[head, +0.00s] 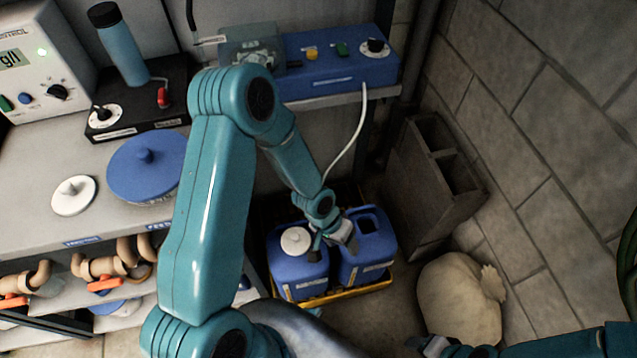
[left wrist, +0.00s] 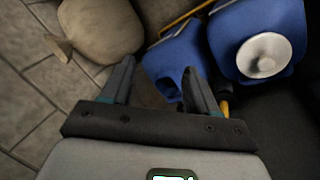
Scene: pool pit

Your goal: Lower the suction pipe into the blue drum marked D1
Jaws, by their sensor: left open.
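Two blue drums stand side by side in a yellow-edged tray (head: 345,293). The left drum (head: 298,272) has a white cap (head: 295,240); the right drum (head: 377,245) has an uncapped dark opening. Their labels are too small to read. In the left wrist view the uncapped drum (left wrist: 170,55) is ahead of the fingers and the capped drum (left wrist: 240,18) is to its right.
A blue pump box (head: 335,62) sits on the shelf above. Concrete blocks (head: 425,185) and a beige sack (head: 460,298) stand to the right of the drums. The bench at left holds a blue lid (head: 145,165). My right gripper (head: 435,346) is low at the bottom edge.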

